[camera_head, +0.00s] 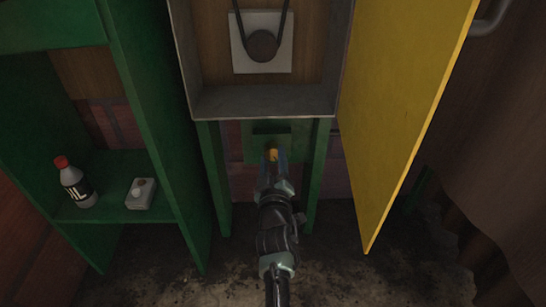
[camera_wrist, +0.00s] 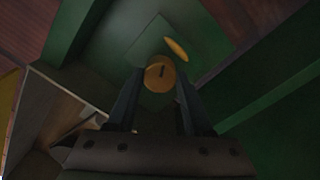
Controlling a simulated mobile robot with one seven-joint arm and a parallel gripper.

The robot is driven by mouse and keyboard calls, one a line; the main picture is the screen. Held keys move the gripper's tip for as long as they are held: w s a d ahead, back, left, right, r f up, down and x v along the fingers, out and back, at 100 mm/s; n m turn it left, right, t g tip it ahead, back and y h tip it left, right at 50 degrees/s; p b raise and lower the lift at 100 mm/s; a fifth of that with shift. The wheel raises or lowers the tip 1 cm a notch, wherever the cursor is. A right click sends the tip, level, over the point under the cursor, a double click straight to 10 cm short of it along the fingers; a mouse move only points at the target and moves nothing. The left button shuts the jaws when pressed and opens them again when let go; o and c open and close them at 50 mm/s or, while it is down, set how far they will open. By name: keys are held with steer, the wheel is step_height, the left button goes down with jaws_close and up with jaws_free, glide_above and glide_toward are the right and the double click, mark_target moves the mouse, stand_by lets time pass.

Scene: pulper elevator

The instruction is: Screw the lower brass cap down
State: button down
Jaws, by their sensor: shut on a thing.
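The brass cap (camera_wrist: 160,76) is round, with a dark slot-like mark on its face. It sits between the two fingertips of my gripper (camera_wrist: 158,84), which is shut on it. A thin brass-coloured oval (camera_wrist: 177,50) lies just beyond the cap against the green panel (camera_wrist: 140,42); I cannot tell what part it is. In the head view my gripper (camera_head: 273,160) reaches to the green panel (camera_head: 290,140) below the grey box, and a bit of the brass cap (camera_head: 273,153) shows at its tip. Whether the cap touches the panel is hard to see.
Above my gripper hangs the open grey metal box (camera_head: 264,101) with a belt and pulley (camera_head: 262,45). Its yellow door (camera_head: 395,110) stands open at the right. A green shelf (camera_head: 122,211) at the left holds a bottle (camera_head: 76,186) and a small white box (camera_head: 141,194).

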steer(key=m+p, duration=0.1)
steer(key=m, duration=0.3)
steer(key=shift+m, duration=0.3)
steer(key=shift+m+p, duration=0.35)
steer(key=shift+m, duration=1.55)
steer(key=shift+f, duration=0.1)
steer(key=shift+c, duration=1.5)
jaws_free()
steer(key=shift+s, duration=0.1)
steer(key=shift+s+r+p, duration=0.2)
steer(key=shift+s+p, duration=0.05)
steer(key=shift+p, duration=0.15)
steer(key=s+p, duration=0.8)
steer(key=s, duration=0.4)
steer(key=shift+s+a, duration=0.15)
